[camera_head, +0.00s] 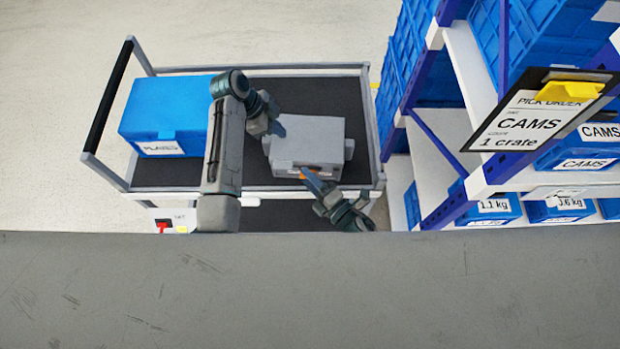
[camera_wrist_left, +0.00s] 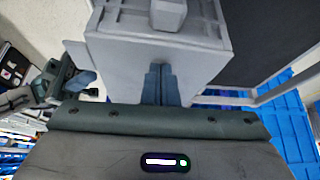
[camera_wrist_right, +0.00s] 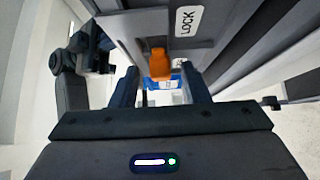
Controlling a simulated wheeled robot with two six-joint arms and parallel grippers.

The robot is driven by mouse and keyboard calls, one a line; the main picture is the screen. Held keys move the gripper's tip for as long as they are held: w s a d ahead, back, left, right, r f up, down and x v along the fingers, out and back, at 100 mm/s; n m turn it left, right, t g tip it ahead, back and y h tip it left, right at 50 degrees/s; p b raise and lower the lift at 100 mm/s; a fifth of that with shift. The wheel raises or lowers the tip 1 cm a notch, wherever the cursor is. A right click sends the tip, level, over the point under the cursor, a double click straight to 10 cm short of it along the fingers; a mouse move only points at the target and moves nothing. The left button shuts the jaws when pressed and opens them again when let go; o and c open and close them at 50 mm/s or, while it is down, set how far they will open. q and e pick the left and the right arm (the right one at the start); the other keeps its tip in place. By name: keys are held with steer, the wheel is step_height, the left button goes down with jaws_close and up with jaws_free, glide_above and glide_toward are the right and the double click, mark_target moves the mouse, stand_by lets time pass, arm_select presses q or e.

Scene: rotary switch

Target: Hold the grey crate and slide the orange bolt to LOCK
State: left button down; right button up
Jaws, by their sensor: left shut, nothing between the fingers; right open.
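The grey crate (camera_head: 312,133) sits on the cart's dark top, right of centre in the head view. My left gripper (camera_head: 279,127) is at the crate's left side; in the left wrist view its fingers (camera_wrist_left: 161,84) are shut together against or just short of the grey wall, with nothing between them. My right gripper (camera_head: 311,178) is at the crate's near face. In the right wrist view its fingers (camera_wrist_right: 163,82) are open, with the orange bolt (camera_wrist_right: 159,63) showing between them, apparently untouched. A white LOCK label (camera_wrist_right: 187,20) is up and right of the bolt.
A blue crate labelled PLATES (camera_head: 165,113) stands on the cart's left. A shelf rack (camera_head: 465,70) with blue crates and a CAMS order board (camera_head: 540,112) is close on the right. The cart's dark top (camera_head: 335,91) is bare behind the grey crate.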

arm_select(q)
steer(key=shift+s+f, duration=0.2)
steer(key=shift+f, duration=0.1)
arm_select(e)
steer(key=shift+c, duration=0.4)
jaws_close()
steer(key=shift+s+d, duration=0.15)
steer(key=shift+d, duration=1.5)
steer(key=shift+o, duration=0.4)
jaws_free()
steer(key=shift+s+d, duration=0.1)
arm_select(q)
steer(key=shift+r, duration=0.1)
arm_select(e)
steer(key=v, duration=1.2)
